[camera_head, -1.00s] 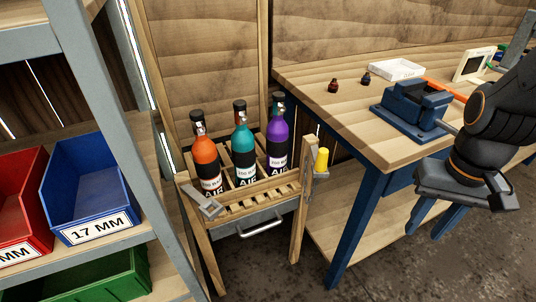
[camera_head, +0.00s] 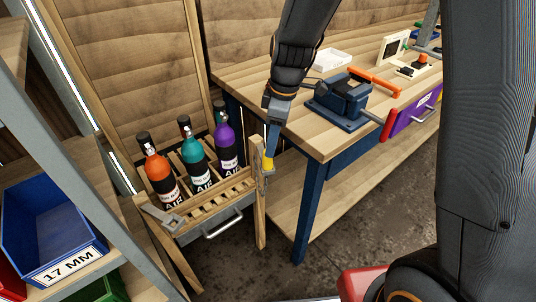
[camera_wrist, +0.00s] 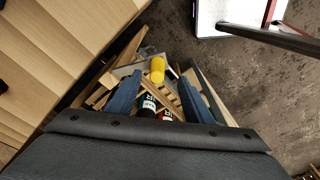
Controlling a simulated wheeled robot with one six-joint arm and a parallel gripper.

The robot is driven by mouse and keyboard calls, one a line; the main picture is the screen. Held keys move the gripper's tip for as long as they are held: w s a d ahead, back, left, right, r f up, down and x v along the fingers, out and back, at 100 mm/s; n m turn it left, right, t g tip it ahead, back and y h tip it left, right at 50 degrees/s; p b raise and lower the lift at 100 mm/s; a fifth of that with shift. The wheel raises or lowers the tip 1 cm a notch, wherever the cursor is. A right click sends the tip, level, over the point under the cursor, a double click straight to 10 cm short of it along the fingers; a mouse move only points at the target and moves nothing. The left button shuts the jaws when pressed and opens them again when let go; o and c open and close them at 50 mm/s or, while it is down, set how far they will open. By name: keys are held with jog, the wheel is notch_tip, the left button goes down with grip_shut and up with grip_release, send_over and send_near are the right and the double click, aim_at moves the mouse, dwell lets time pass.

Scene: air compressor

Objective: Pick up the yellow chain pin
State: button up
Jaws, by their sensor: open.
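The yellow chain pin (camera_head: 267,163) sits at a grey metal bracket at the top of the wooden bottle rack's (camera_head: 260,215) right front post. In the wrist view the yellow pin (camera_wrist: 157,69) shows just ahead of and between the tips of my two blue fingers. My gripper (camera_head: 271,151) points down at the pin from above in the head view, and it also shows in the wrist view (camera_wrist: 160,80). It is open, with nothing held. One finger hides part of the pin in the head view. I cannot tell whether the fingers touch it.
Orange (camera_head: 159,172), teal (camera_head: 196,158) and purple (camera_head: 226,146) bottles stand in the rack, close left of my gripper. The workbench (camera_head: 300,135) with a blue vise (camera_head: 342,98) is at the right. A shelf with a blue bin (camera_head: 45,225) is at the left.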

jog(key=shift+w+a+n, duration=0.2)
jog(key=shift+a+n, duration=0.1)
jog(key=shift+a+f, duration=0.1)
jog(key=shift+f, duration=0.2)
jog(key=shift+w+a+f+p, duration=0.15)
jog(key=shift+f+p, duration=0.5)
jog(key=shift+f, duration=1.15)
jog(key=shift+w+a+f+p, duration=0.15)
jog(key=shift+f+p, duration=0.5)
jog(key=shift+f, duration=1.15)
grip_shut()
jog(key=shift+r+b, duration=1.1)
jog(key=shift+r, duration=3.95)
